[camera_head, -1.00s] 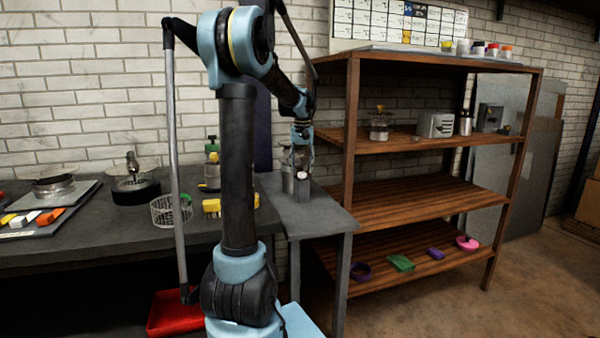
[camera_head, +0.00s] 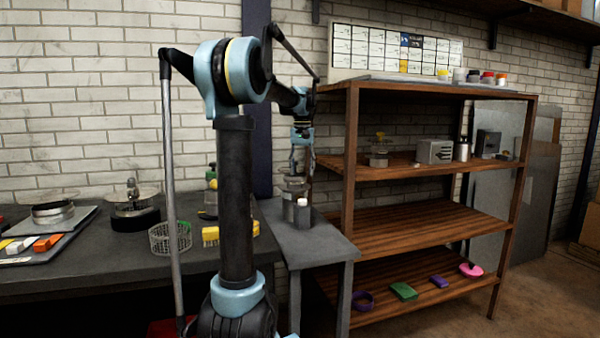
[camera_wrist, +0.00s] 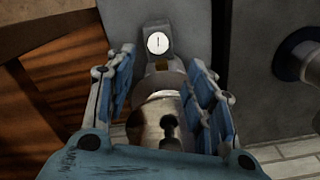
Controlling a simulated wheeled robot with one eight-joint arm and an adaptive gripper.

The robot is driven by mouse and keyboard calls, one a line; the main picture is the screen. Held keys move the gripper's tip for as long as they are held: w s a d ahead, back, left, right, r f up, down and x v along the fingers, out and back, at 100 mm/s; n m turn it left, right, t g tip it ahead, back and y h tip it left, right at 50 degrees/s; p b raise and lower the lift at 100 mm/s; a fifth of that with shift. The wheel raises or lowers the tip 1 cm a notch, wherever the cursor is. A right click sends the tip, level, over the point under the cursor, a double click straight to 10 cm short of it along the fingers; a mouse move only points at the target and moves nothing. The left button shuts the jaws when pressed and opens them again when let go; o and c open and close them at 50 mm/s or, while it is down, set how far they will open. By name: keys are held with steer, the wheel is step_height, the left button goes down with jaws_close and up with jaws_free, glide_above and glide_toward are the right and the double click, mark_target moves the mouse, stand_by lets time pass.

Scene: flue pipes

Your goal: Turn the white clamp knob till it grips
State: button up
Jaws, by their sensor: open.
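The white clamp knob (camera_head: 302,202) sits on a small dark grey block (camera_head: 303,216) at the bench. In the wrist view the white knob (camera_wrist: 158,43) faces me as a disc with a dark mark, beyond the fingertips. A metal cylinder (camera_head: 290,188) stands beside the block. In the wrist view a shiny metal body (camera_wrist: 160,118) lies between my finger pads; I cannot tell whether they touch it. My gripper (camera_wrist: 162,72) is open, with a finger on either side of the view's middle. In the head view my gripper (camera_head: 299,170) hangs above the knob, partly blurred.
A wooden shelf unit (camera_head: 430,204) stands close on the right. My arm hides part of the bench.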

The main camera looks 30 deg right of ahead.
steer(key=n, duration=0.5)
glide_toward(302, 199)
steer(key=shift+n, duration=0.3)
step_height(302, 199, down, 9)
steer(key=shift+r, duration=0.15)
stand_by(0.6)
steer(key=c, duration=1.1)
